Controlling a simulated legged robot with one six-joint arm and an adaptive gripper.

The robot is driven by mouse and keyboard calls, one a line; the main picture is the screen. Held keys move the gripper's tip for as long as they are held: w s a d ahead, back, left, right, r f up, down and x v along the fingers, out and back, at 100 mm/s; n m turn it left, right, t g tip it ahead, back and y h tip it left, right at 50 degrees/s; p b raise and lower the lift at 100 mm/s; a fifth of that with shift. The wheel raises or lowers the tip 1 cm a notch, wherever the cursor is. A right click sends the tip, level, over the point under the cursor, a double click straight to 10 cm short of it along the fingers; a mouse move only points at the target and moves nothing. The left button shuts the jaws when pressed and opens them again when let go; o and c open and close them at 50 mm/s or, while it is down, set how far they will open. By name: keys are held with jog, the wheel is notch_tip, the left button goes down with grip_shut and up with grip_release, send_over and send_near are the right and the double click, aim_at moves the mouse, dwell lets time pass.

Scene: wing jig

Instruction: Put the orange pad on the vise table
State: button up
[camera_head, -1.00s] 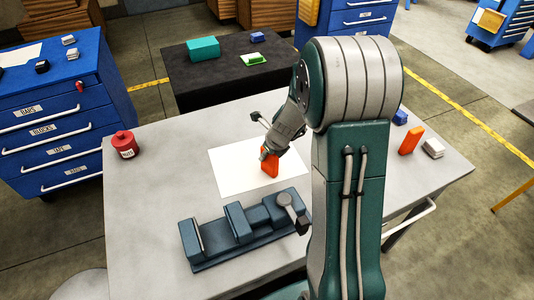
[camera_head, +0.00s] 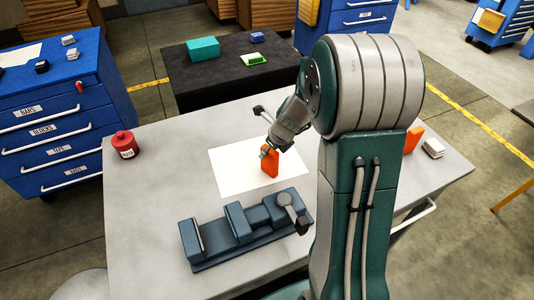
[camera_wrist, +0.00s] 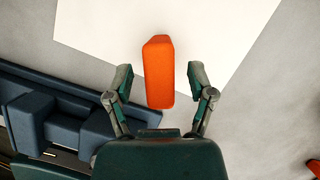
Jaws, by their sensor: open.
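An orange pad (camera_head: 270,160) stands on edge on the white sheet (camera_head: 229,176), on the grey vise table (camera_head: 150,215). My gripper (camera_head: 266,150) is right at the pad, seen partly from behind. In the wrist view the pad (camera_wrist: 159,72) lies between my two open fingers (camera_wrist: 160,85), with a gap on each side. The pad's underside is hidden, but it appears to rest on the sheet. A second orange block (camera_head: 412,139) stands at the table's right, partly behind my arm; an orange corner shows at the wrist view's right edge (camera_wrist: 314,167).
A blue-grey vise (camera_head: 240,235) sits at the table's front, close to the sheet. A red can (camera_head: 124,144) stands at the left, a pale block (camera_head: 433,148) at the right. A dark table (camera_head: 225,80) with teal and green items is behind.

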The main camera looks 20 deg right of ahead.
jog(key=s+a+r+n, duration=0.1)
jog(key=s+r+n, duration=0.2)
jog(key=r, duration=0.4)
jog(key=s+a+r+n, duration=0.2)
jog(key=s+r+n, duration=0.2)
jog(key=r, duration=0.2)
jog(key=s+a+r+n+h, duration=0.1)
jog(key=s+a+r+n, duration=0.2)
jog(key=s+n, duration=0.5)
jog(key=s+a+r+n+t, duration=0.1)
jog(key=s+a+r+n, duration=0.2)
jog(key=s+n, duration=0.5)
jog(key=a+n, duration=0.1)
jog(key=n, duration=0.7)
jog(key=shift+s+r+n+t+h, duration=0.3)
jog(key=shift+s+r+h, duration=0.05)
jog(key=shift+h, duration=0.05)
jog(key=shift+a, duration=0.1)
